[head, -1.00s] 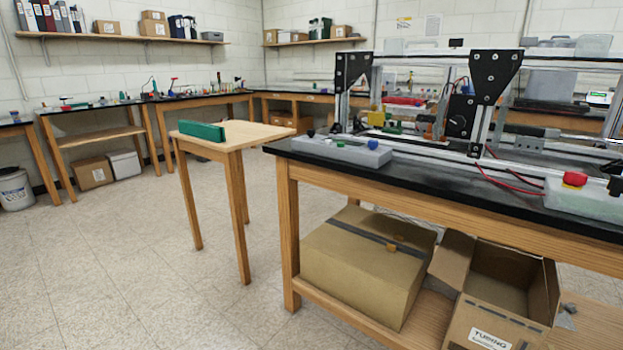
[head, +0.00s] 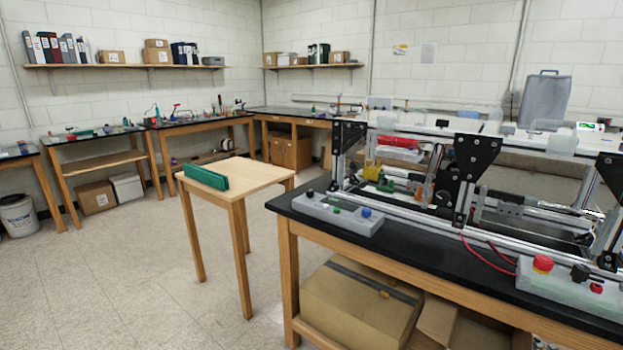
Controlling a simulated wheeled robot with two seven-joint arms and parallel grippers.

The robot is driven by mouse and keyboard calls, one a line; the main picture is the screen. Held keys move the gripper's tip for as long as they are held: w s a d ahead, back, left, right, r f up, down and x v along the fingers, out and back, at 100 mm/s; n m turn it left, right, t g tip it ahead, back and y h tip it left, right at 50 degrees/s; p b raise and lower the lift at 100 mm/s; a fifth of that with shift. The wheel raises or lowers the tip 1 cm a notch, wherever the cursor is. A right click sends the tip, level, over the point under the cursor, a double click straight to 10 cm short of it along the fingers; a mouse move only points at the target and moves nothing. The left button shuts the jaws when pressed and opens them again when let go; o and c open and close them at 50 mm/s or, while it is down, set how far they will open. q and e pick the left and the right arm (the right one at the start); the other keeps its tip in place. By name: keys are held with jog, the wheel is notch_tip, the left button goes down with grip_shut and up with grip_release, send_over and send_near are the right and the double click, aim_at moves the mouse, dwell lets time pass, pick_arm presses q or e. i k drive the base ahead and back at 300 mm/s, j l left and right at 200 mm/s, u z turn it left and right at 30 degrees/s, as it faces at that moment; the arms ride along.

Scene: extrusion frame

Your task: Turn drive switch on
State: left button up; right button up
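The aluminium extrusion frame (head: 440,222) stands on a black-topped bench at the right of the head view. A grey control box (head: 325,214) at its left end carries a blue knob (head: 366,212), a green button and dark knobs. A second light grey box (head: 560,292) near the right edge carries a red mushroom button (head: 543,264), a black switch-like knob (head: 580,272) and a smaller red button (head: 597,288). I cannot tell which control is the drive switch, or its position. Neither gripper is in view.
A small wooden table (head: 258,172) with a green block (head: 206,178) stands left of the bench (head: 400,252). Cardboard boxes (head: 345,300) sit on the bench's lower shelf. The floor (head: 120,270) at the left is clear. More benches and wall shelves line the back.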

aim_at(579, 273)
jog(key=z, duration=1.45)
